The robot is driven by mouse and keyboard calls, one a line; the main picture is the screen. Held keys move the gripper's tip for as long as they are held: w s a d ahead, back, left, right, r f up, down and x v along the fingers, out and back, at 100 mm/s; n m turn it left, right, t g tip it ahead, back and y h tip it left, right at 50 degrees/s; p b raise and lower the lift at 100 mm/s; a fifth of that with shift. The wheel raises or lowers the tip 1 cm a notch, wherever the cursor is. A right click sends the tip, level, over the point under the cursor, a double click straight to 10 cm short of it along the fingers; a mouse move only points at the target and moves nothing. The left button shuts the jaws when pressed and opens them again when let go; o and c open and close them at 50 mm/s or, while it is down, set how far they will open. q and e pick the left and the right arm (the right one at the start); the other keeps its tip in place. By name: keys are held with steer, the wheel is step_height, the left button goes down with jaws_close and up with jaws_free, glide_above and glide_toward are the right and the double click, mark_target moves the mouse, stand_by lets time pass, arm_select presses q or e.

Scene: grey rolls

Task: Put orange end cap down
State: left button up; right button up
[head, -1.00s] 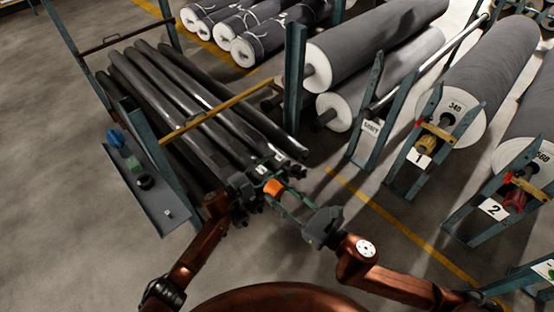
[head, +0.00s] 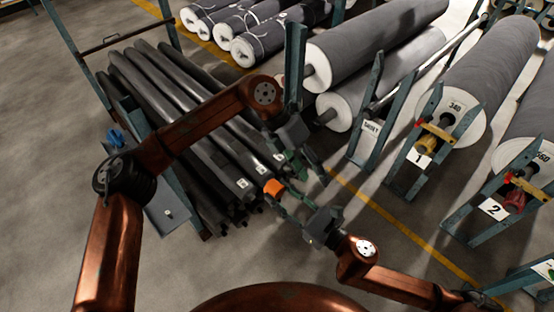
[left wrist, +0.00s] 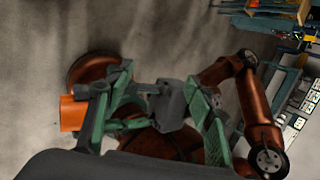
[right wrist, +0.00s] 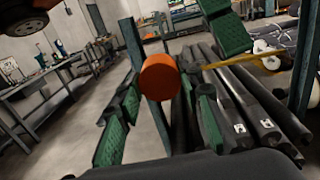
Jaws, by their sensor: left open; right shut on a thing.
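The orange end cap (head: 272,187) is a short cylinder in front of the near ends of the dark rolls. My right gripper (head: 277,196) is shut on it and holds it in the air. In the right wrist view the cap (right wrist: 160,77) sits between the green fingers. My left gripper (head: 312,178) is open and empty, just right of the cap and apart from it. In the left wrist view my right gripper and the cap (left wrist: 72,113) show beyond my left fingers, which partly cover them.
Several long dark rolls (head: 185,95) lie in a teal rack. A grey shelf (head: 172,213) with a blue item (head: 115,138) stands at its left. Large grey rolls (head: 490,75) on stands 1 and 2 are at the right. Floor beside the yellow line (head: 400,232) is clear.

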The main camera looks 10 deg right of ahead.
mark_target(277, 184)
arm_select(q)
steer(key=w+a+r+t+y, duration=0.1)
steer(key=a+r+t+y, duration=0.4)
steer(key=a, duration=0.4)
steer(key=shift+m+g+y, duration=0.3)
steer(key=shift+g, duration=0.1)
step_height(277, 184, down, 11)
steer(key=shift+f, duration=0.1)
steer(key=shift+c, duration=0.5)
steer(key=c, duration=1.1)
arm_select(e)
steer(key=o, duration=1)
